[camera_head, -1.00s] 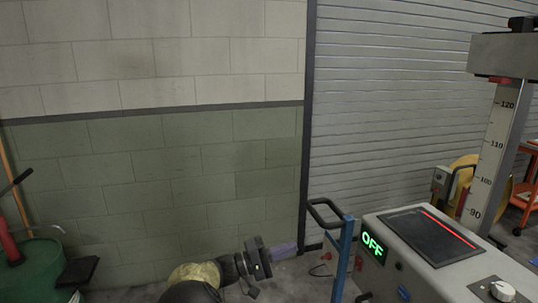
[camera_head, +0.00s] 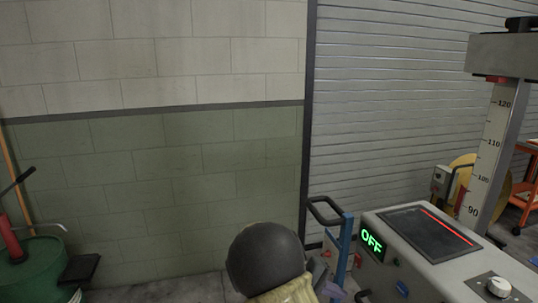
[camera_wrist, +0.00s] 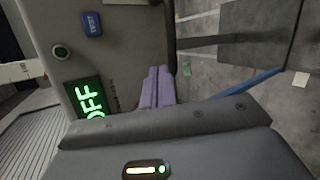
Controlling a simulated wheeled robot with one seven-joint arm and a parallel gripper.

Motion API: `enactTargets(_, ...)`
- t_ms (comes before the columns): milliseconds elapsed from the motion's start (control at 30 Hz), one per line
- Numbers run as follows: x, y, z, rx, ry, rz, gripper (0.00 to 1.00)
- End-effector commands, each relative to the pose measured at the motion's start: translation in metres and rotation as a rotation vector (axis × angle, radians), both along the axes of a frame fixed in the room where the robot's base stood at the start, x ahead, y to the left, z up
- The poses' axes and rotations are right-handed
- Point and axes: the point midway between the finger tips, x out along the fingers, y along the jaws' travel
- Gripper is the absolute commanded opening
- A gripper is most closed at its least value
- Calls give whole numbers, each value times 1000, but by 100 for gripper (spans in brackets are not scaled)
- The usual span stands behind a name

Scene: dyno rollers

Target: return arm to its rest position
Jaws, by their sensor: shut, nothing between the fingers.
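My gripper shows in the wrist view as two pale purple fingers (camera_wrist: 156,86), closed together with nothing between them. In the head view only a small purple part of my gripper (camera_head: 335,291) shows at the bottom edge, low and left of the grey console (camera_head: 425,238). My dark rounded arm link hides the rest of the arm. In the wrist view the fingers lie in front of the console's face, beside its green OFF display (camera_wrist: 88,100); I cannot tell how far apart they are.
A blue post with a black handle (camera_head: 343,250) stands just left of the console. A scale column (camera_head: 490,150) rises behind the console. A green drum (camera_head: 35,268) stands at the far left. Between the drum and my arm, the floor along the block wall (camera_head: 150,190) looks clear.

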Motion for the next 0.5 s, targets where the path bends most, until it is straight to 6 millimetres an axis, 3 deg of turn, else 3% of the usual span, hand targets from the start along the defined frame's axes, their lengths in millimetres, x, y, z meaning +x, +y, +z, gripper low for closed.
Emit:
enactTargets(33, -16, -10, -5, 102, 18, -32, 0)
enactTargets(167, -55, -16, -21, 360, 39, -80, 0)
enactTargets(500, -133, 10, -20, 874, -114, -113, 0)
